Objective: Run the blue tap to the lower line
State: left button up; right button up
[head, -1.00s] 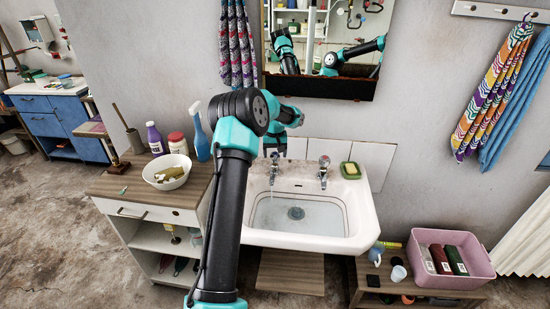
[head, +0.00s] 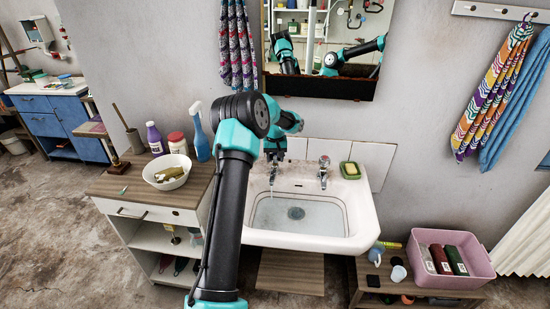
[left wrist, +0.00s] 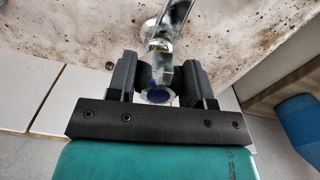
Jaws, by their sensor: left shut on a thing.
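The blue tap (head: 272,171) is the left one on the white basin (head: 360,225). Its blue-topped knob (left wrist: 156,96) shows between my fingers in the left wrist view. My left gripper (head: 274,156) has come down over this knob and is shut on it; the gripper also shows in the left wrist view (left wrist: 157,85). A thin pale streak, seemingly water, shows below the spout. Clear water (head: 305,215) stands in the bowl, with the dark drain visible through it. I cannot make out level lines on the bowl wall. My right gripper is not directly visible.
A spray bottle (head: 199,135) and white bowl (head: 167,171) stand on the left cabinet. A mirror (head: 325,85) hangs above. A pink tub (head: 450,282) is at lower right.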

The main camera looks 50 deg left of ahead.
pick_arm(q)
jog(key=shift+m, duration=0.4)
jog(key=shift+c, duration=0.2)
jog(key=shift+s+a+m, duration=0.1)
jog(key=shift+m, duration=1.35)
jog(key=shift+s+a+m, duration=0.1)
jog(key=shift+m, duration=1.35)
jog(key=o, duration=0.9)
notch_tip(320, 180, up, 17)
jog(key=shift+r, duration=0.2)
